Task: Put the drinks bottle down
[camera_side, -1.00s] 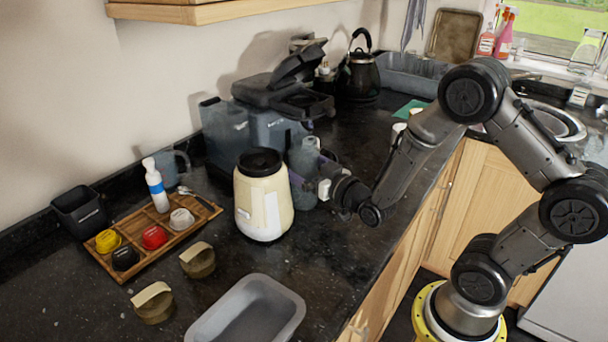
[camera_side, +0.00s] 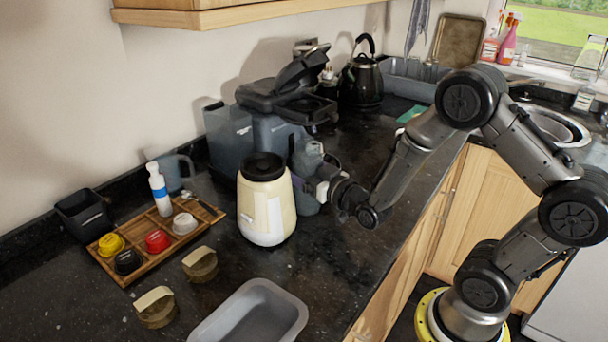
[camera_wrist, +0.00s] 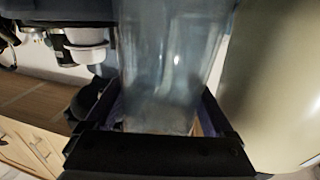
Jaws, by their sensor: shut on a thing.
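The drinks bottle (camera_side: 307,168) is a translucent blue-grey bottle, close to upright, just right of the cream canister (camera_side: 266,205). My gripper (camera_side: 318,189) reaches in from the right and is shut on the bottle's side. In the wrist view the bottle (camera_wrist: 172,60) fills the space between the two dark fingers of my gripper (camera_wrist: 160,112). The canister hides part of the bottle in the side view. I cannot tell whether its base touches the counter.
A dark coffee machine (camera_side: 277,125) stands close behind the bottle. The cream canister (camera_wrist: 285,85) is close on the right in the wrist view. A wooden tray (camera_side: 140,268) with pods is at left, and a grey tub (camera_side: 296,318) is in front. Dark counter (camera_side: 345,250) is bare in front of the gripper.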

